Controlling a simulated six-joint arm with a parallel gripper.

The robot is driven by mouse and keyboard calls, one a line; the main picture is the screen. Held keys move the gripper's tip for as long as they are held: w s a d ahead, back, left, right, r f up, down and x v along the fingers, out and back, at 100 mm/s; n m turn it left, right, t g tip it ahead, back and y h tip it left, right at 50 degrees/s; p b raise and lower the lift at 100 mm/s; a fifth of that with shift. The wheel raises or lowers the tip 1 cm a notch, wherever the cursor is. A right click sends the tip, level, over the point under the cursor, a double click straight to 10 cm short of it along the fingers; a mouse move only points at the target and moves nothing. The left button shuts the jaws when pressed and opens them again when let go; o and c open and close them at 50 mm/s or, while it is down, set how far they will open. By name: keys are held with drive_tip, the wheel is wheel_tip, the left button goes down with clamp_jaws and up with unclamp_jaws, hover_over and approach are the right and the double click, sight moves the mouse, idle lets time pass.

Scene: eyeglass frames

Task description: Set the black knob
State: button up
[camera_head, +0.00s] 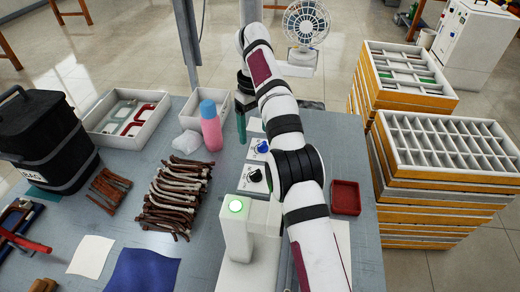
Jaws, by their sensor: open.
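The black knob (255,175) sits on a pale panel on the grey-blue table, just left of my arm's dark elbow joint. A blue knob (262,146) sits on a similar panel just behind it. My gripper (242,124) is open, farther back and slightly left of both knobs, and apart from the black knob. One narrow teal finger points down; the rest of the gripper is hard to make out. The black knob's pointer direction is too small to read.
A pink bottle with a blue cap (211,125) stands left of the gripper. A green-lit white post (236,228) stands in front of the black knob. Bundled brown frames (178,196) lie left; a red tray (345,197) lies right. Stacked trays (450,145) stand beyond the table's right edge.

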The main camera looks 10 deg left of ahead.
sight(255, 172)
wheel_tip(255, 172, down, 16)
drive_tip(key=shift+f, duration=0.1)
drive_tip(key=shift+c, duration=0.3)
clamp_jaws()
